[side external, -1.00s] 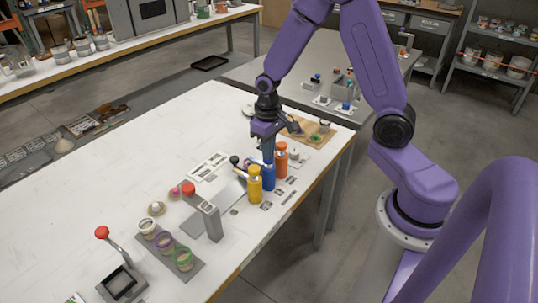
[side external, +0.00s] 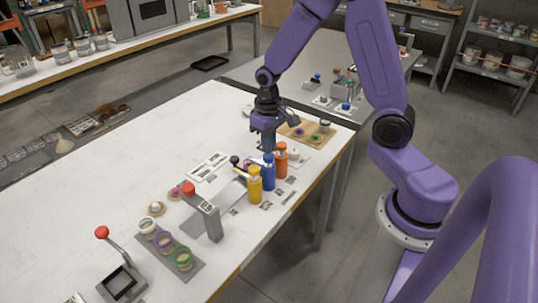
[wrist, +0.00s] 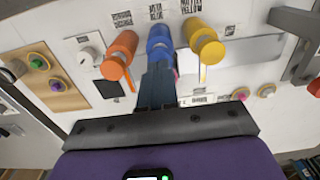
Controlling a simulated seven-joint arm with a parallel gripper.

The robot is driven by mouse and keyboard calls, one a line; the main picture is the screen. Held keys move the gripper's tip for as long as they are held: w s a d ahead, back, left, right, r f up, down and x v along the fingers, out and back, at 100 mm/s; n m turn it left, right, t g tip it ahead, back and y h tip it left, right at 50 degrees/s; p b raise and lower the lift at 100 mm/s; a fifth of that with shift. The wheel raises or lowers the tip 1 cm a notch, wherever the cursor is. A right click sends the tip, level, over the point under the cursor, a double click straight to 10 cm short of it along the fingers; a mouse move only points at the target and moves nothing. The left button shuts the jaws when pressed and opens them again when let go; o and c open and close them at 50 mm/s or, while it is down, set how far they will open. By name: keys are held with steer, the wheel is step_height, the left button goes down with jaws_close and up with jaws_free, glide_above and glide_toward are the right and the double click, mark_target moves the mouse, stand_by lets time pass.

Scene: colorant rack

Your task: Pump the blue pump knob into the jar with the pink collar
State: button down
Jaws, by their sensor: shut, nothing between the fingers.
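The blue pump bottle (side external: 268,178) stands between the yellow and orange ones, its blue knob (side external: 268,158) on top. In the wrist view the blue bottle (wrist: 160,38) is partly covered by my fingers. My gripper (side external: 267,147) is shut and empty, pointing down close above or just behind the blue knob; I cannot tell whether it touches. A small pink patch (wrist: 176,72) beside the blue bottle may be the pink collar; the jar itself is mostly hidden.
The yellow (side external: 255,186) and orange (side external: 281,162) pumps flank the blue one closely. A grey rack (side external: 198,266) holds jars with white, purple and green collars.

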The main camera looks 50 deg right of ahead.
steer(key=shift+f, duration=0.25)
steer(key=shift+f, duration=1.15)
steer(key=shift+r, duration=1.4)
steer(key=shift+r, duration=2.05)
